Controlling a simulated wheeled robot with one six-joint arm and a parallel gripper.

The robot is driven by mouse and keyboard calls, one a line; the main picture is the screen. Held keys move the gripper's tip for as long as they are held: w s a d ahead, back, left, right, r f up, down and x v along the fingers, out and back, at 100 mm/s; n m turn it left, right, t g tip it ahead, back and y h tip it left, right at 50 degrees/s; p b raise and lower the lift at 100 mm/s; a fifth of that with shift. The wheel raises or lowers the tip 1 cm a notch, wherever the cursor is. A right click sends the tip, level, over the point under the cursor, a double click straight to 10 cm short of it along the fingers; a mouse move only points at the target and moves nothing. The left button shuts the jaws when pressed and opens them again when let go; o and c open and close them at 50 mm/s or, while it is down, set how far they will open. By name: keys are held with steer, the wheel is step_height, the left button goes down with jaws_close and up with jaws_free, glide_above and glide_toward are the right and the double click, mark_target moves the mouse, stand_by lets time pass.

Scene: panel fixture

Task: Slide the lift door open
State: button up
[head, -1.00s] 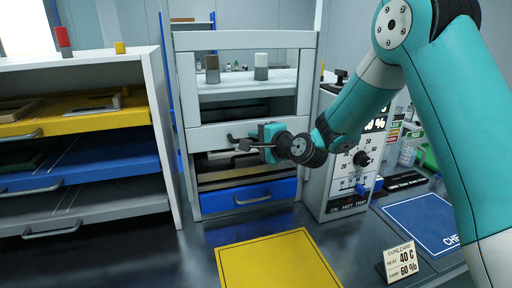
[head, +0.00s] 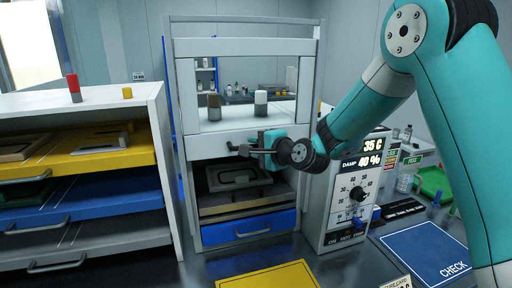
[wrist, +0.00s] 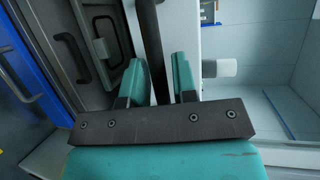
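The lift door (head: 240,47) is a white frame with a see-through window, set in a white cabinet. It is partly raised, with an open gap below it. A dark bar handle (head: 240,149) runs along its lower rail. My gripper (head: 262,148) is at this handle. In the wrist view the handle bar (wrist: 152,40) passes between the two teal fingers of my gripper (wrist: 158,85), which are closed around it. Inside the gap a grey tray-like piece (head: 235,178) shows above a blue drawer (head: 250,229).
A shelf unit with yellow (head: 98,155), blue (head: 80,185) and grey trays stands at left. A control box (head: 350,195) with dials and a display stands close at right. A yellow mat (head: 270,277) and a blue mat (head: 428,252) lie on the dark bench.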

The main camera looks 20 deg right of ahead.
steer(key=shift+o, duration=0.8)
steer(key=shift+s+d, duration=0.15)
steer(key=shift+s, duration=0.05)
steer(key=b+v, duration=0.6)
steer(key=v, duration=1.1)
